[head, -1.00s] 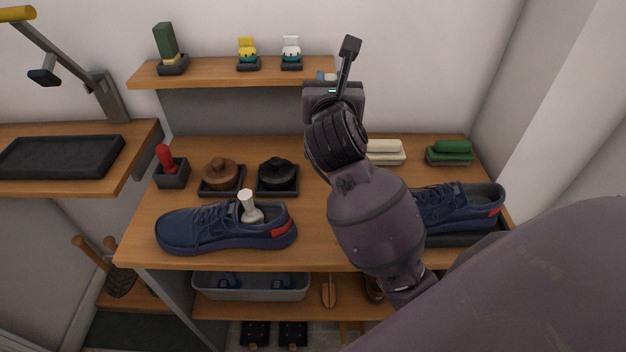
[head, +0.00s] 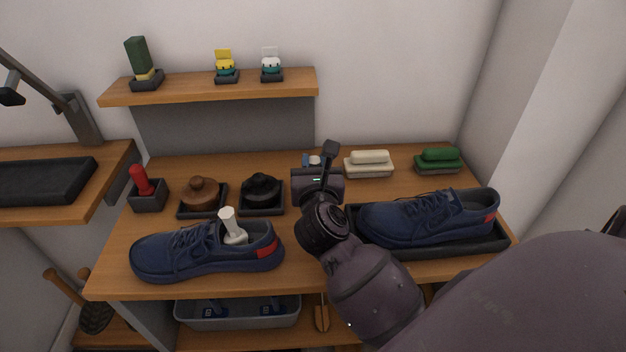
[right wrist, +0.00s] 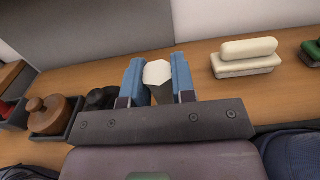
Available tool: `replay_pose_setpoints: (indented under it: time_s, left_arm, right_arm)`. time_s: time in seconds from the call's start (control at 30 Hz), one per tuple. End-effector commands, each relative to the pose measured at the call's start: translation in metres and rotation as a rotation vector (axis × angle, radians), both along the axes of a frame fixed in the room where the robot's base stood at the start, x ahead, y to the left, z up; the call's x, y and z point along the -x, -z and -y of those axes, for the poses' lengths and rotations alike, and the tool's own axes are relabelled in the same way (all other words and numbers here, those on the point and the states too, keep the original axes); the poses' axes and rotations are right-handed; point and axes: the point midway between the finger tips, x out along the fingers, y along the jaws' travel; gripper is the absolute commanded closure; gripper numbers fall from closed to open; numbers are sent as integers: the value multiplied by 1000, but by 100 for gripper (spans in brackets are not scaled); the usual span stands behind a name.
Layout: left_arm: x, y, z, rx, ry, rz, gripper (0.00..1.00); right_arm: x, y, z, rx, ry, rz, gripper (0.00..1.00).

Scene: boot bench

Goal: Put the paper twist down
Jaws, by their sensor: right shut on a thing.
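My right gripper (head: 312,160) is over the back middle of the wooden bench, left of the cream brush. In the right wrist view its blue fingers (right wrist: 157,85) are shut on the paper twist (right wrist: 157,72), whose pale, many-sided end faces the camera. In the head view only a little of that twist shows past my wrist. I cannot tell whether it touches the bench. Another white paper twist (head: 231,226) stands tilted in the opening of the left navy shoe (head: 190,252). My left gripper is not in view.
The right navy shoe (head: 420,219) sits on a black tray (head: 500,243). A cream brush (head: 368,164) and a green brush (head: 438,160) are at the back right. Brown (head: 200,195) and black (head: 262,190) round pieces sit in trays left of my gripper. A shelf (head: 210,87) hangs above.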

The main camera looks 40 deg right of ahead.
Motion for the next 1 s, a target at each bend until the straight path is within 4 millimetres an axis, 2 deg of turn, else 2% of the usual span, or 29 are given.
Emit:
replay_pose_setpoints:
  time_s: [0.03,0.2,0.5,0.7,0.73,0.9,1.0]
  left_arm:
    - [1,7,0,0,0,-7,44]
    - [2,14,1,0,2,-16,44]
    - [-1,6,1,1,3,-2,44]
    - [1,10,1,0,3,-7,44]
    - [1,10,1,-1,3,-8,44]
    - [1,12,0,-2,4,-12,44]
    - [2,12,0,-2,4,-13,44]
  right_arm:
    - [0,16,0,0,1,-9,100]
    - [0,36,0,0,0,-6,100]
    - [0,38,0,0,0,-1,100]
    - [0,42,0,-1,0,-3,100]
    - [0,42,0,0,0,-2,74]
    - [0,41,0,0,0,-2,50]
    - [0,41,0,0,0,-2,50]
